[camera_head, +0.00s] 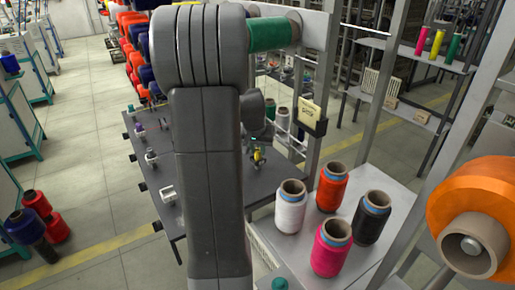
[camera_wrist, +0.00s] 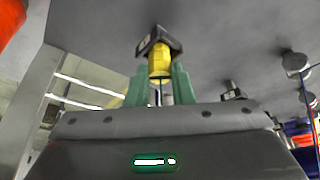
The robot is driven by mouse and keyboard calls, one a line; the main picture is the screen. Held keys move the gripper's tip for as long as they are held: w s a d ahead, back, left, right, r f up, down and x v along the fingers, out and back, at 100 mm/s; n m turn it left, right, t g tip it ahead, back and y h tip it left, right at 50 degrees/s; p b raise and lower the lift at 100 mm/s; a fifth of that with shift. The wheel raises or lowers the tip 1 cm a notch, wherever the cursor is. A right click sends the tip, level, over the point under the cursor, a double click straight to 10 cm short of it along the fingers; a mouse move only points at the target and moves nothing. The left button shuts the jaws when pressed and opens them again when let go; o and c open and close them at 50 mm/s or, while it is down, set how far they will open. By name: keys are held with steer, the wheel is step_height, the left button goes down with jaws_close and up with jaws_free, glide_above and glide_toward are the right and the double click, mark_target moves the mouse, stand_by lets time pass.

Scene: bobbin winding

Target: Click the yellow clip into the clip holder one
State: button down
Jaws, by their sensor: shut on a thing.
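The yellow clip (camera_wrist: 160,61) is between the green fingers of my gripper (camera_wrist: 160,78) in the wrist view. The fingers are shut on it. A dark angular block (camera_wrist: 155,42) sits at the clip's far end, against the grey table surface; I cannot tell whether the clip is seated in it or only touching or near it. In the head view the yellow clip (camera_head: 258,156) shows small, just right of my arm, over the dark table. My arm hides the middle of that table. Which holder is number one cannot be read.
Several small holders, one of them pale (camera_head: 169,194), stand along the left of the dark table (camera_head: 150,205). White (camera_head: 291,210), pink (camera_head: 331,252), orange (camera_head: 332,190) and black (camera_head: 370,220) spools stand on a grey shelf at right. A metal frame rises beside the table.

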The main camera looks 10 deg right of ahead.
steer(key=c, duration=1.2)
jaws_free()
steer(key=shift+r, duration=0.1)
steer(key=v, duration=1.3)
steer(key=shift+s+r, duration=0.1)
steer(key=shift+r, duration=0.3)
